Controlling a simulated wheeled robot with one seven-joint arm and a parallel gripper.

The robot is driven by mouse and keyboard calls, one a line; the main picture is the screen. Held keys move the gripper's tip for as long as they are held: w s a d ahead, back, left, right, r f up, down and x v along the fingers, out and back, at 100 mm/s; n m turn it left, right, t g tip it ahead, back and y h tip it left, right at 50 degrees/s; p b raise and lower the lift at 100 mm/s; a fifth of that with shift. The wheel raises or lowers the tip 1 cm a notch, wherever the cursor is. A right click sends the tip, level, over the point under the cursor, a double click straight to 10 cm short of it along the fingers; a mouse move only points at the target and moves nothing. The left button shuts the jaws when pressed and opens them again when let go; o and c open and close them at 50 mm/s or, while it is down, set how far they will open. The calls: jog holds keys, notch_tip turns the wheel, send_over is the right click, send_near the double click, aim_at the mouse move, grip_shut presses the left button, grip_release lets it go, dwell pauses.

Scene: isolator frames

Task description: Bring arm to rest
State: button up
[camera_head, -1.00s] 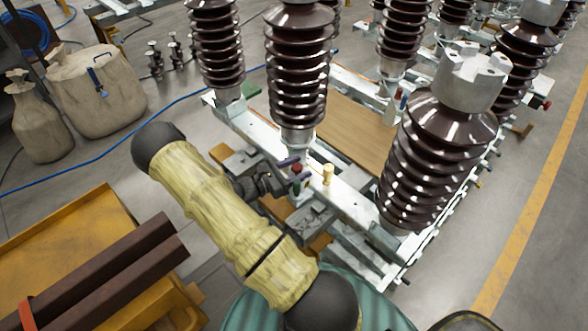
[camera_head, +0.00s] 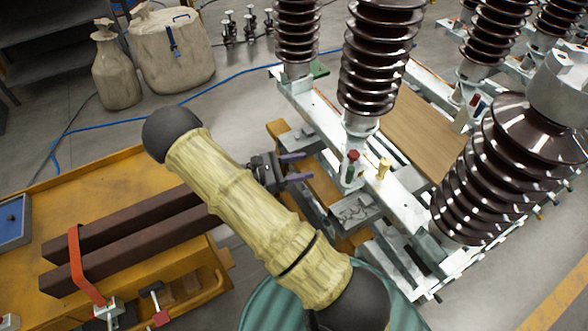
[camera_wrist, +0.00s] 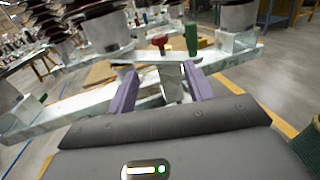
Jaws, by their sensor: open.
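My gripper (camera_head: 291,167) shows in the head view just beyond my pale, fabric-covered arm, with two purple fingers apart. In the wrist view my gripper (camera_wrist: 158,85) is open, with nothing between the fingertips. Ahead of it is the metal frame (camera_wrist: 85,105) of the isolator. A red-topped part (camera_wrist: 160,41) and a green part (camera_wrist: 192,38) stand on the frame beyond the fingers. In the head view the red-topped part (camera_head: 352,157) and a brass-coloured peg (camera_head: 384,167) stand on the frame, to the right of my gripper.
Ribbed brown insulators (camera_head: 372,60) rise from the frame at the right. A yellow cart (camera_head: 110,175) with dark beams (camera_head: 130,225) and an orange strap (camera_head: 78,262) stands at the left. Sacks (camera_head: 172,55) and a blue cable (camera_head: 110,123) lie behind on the floor.

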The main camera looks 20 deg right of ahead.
jog(key=shift+w+a, duration=0.15)
jog(key=shift+a, duration=0.65)
jog(key=s+a+r+m+g+y+p, duration=0.25)
jog(key=s+r+m+y, duration=0.25)
jog(key=s+m+y, duration=0.5)
jog(key=a+r+m+t+y+p, duration=0.1)
jog(key=a+r+m+t+y, duration=0.4)
jog(key=r, duration=0.5)
jog(key=a+t+y, duration=0.1)
jog(key=t+y, duration=0.1)
jog(key=t, duration=0.1)
jog(key=shift+s+r+m+y+p, duration=0.25)
jog(key=shift+m+y+p, duration=0.1)
jog(key=shift+m+y, duration=0.05)
